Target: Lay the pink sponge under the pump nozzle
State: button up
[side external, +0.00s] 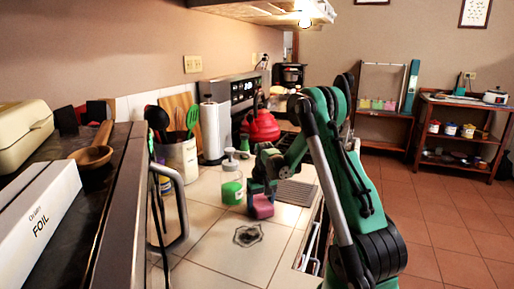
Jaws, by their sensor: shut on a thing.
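The pink sponge (262,209) shows at the lower end of my gripper (262,190), just right of the soap dispenser. My gripper is shut on the sponge, with its dark and green jaws over the sponge's top. I cannot tell whether the sponge touches the counter. The pump dispenser (232,192) stands upright on the pale tiles, with a green lower part and a pale pump head (230,156) above. The exact direction of its nozzle is too small to tell.
A utensil crock (178,165) and a paper towel roll (211,132) stand behind to the left. A red kettle (261,126) is farther back. A dark drain-like patch (248,235) lies in the tiles in front. Bare counter (215,245) surrounds it.

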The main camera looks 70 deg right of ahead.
aim_at(263, 205)
jog(key=shift+f, duration=0.1)
jog(key=o, duration=1.3)
notch_tip(263, 205, up, 12)
jog(key=s+a, duration=0.1)
